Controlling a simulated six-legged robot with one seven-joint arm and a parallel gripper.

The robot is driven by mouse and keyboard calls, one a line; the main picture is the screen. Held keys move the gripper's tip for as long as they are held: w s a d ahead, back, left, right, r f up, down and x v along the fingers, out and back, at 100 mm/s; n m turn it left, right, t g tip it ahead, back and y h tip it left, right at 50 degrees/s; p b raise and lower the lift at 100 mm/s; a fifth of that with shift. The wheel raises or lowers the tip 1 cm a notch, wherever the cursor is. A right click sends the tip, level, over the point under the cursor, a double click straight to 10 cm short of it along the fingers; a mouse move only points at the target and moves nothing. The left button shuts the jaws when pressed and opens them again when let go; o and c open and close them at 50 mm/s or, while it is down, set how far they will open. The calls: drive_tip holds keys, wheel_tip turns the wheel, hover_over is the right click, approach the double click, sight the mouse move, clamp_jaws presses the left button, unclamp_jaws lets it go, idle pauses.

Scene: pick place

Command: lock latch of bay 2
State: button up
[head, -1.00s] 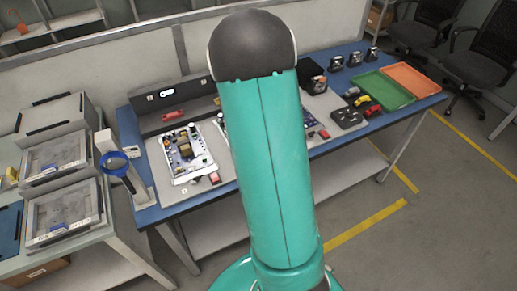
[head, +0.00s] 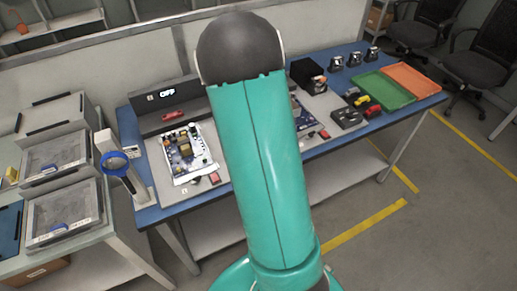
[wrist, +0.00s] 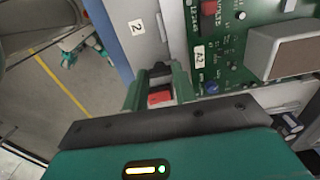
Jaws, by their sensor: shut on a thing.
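The bay 2 latch (wrist: 160,98) has a red top and shows in the wrist view beside the plate marked 2 (wrist: 137,27). My gripper (wrist: 160,80) has its green fingers on either side of the latch and is shut on it. A green circuit board (wrist: 230,45) labelled A2 lies just right of the fingers. The latch's lower part is hidden between the fingers, so I cannot tell its exact angle. In the head view my arm hides the gripper and this latch.
A board in a bay (head: 188,150) with a red latch (head: 214,178) lies on the blue table (head: 150,215). A display (head: 160,95) reads OFF. A blue-ringed magnifier (head: 115,163) stands left. Green (head: 385,90) and orange (head: 415,79) trays sit at the right.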

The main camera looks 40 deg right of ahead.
drive_tip(key=o, duration=1)
drive_tip(key=shift+r, duration=0.1)
wheel_tip(320, 180, up, 14)
drive_tip(key=shift+f, duration=0.2)
drive_tip(key=s+a+r+n+t, duration=0.1)
drive_tip(key=a+r+n+t, duration=0.1)
drive_tip(key=a+r+n, duration=0.45)
drive_tip(key=s+a+r+n+t, duration=0.1)
drive_tip(key=s+a+r+n, duration=0.2)
drive_tip(key=a, duration=0.7)
drive_tip(key=s+a+r+n+t, duration=0.2)
drive_tip(key=s+a+r+n, duration=0.1)
drive_tip(key=s+a+n, duration=0.4)
drive_tip(key=a+n, duration=0.3)
drive_tip(key=n, duration=0.2)
drive_tip(key=shift+s+a+r+t, duration=0.2)
drive_tip(key=shift+a+t, duration=0.1)
drive_tip(key=shift+a, duration=0.1)
